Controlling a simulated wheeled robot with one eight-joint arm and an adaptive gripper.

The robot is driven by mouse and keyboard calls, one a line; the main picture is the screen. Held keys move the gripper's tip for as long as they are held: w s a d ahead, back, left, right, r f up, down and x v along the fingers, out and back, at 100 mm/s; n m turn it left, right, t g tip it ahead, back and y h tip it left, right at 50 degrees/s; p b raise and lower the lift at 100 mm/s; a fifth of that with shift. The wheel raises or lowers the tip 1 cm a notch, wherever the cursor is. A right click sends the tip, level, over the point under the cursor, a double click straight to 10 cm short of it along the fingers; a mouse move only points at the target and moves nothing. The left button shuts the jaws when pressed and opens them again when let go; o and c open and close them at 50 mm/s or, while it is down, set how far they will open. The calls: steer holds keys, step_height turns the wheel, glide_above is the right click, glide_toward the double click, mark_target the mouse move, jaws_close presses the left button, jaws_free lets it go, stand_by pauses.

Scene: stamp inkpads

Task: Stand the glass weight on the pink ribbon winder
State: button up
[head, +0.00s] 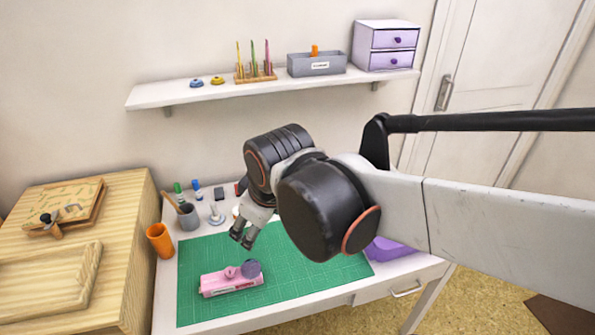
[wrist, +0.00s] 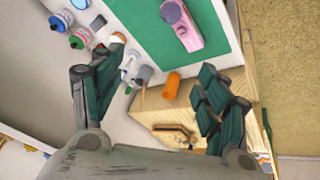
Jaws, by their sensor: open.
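The pink ribbon winder (head: 222,287) lies on the green cutting mat, with a pink knob and a grey-purple round piece (head: 251,268) on top. It also shows in the wrist view (wrist: 190,38). A small pale, glassy-looking piece with a round base (head: 216,217) stands behind the mat beside the grey cup. It looks like the glass weight, but it is too small to be sure; in the wrist view it seems to be the pale piece (wrist: 130,63). My gripper (head: 241,237) is open and empty, above the mat's back edge, behind the winder. Its fingers spread wide in the wrist view (wrist: 155,85).
An orange cup (head: 160,240) and a grey pencil cup (head: 188,217) stand at the left. Several small bottles and blocks line the back. A purple thing (head: 385,249) is partly hidden by my arm. The mat (head: 200,255) is bare around the winder.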

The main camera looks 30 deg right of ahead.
steer(key=s+m, duration=0.1)
steer(key=s+r+m+t, duration=0.1)
steer(key=s+m, duration=0.1)
steer(key=s+m+t, duration=0.1)
steer(key=m, duration=0.1)
steer(key=shift+s+d+r, duration=0.1)
steer(key=shift+s+r, duration=0.1)
steer(key=shift+r, duration=0.2)
stand_by(1.5)
